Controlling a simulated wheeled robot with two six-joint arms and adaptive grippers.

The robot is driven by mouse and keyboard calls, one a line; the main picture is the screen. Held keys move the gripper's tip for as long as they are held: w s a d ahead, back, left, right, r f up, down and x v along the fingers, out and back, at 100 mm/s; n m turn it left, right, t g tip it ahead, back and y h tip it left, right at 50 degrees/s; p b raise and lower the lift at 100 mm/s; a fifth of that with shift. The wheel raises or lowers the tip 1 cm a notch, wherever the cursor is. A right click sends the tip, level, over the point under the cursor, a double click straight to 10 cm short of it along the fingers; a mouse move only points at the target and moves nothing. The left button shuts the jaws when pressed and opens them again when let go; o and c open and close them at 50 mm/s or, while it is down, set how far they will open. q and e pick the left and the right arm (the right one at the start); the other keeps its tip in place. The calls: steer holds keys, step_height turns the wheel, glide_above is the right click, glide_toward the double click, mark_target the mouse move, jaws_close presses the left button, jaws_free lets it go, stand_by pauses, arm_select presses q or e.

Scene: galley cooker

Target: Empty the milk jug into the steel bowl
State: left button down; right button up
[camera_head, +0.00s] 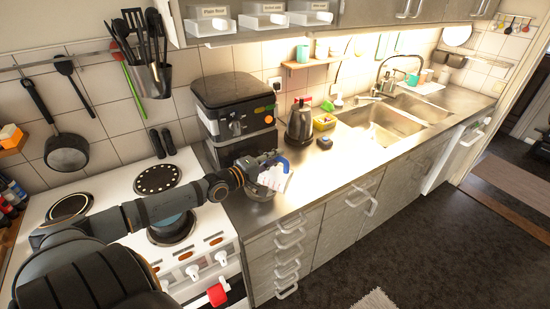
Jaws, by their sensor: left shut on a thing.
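My left gripper (268,160) reaches in from the left over the counter, just in front of the black oven unit. It is shut on the milk jug (272,180), which is small and whitish with a blue part at its upper right. The jug looks tilted, and the gripper hides part of it. The steel bowl (256,192) stands on the counter below and to the left of the jug, partly covered by the jug and my arm. I cannot tell whether milk is flowing or what is in the bowl. My right gripper is not in view.
The black countertop oven (235,110) stands behind the bowl. The counter front right of the bowl is clear up to the sink (375,135).

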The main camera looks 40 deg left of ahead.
arm_select(q)
steer(key=shift+a, duration=0.1)
stand_by(0.4)
steer(key=shift+a+f+n+b, duration=0.15)
steer(key=shift+a+n+b, duration=0.2)
steer(key=shift+b, duration=0.25)
stand_by(0.7)
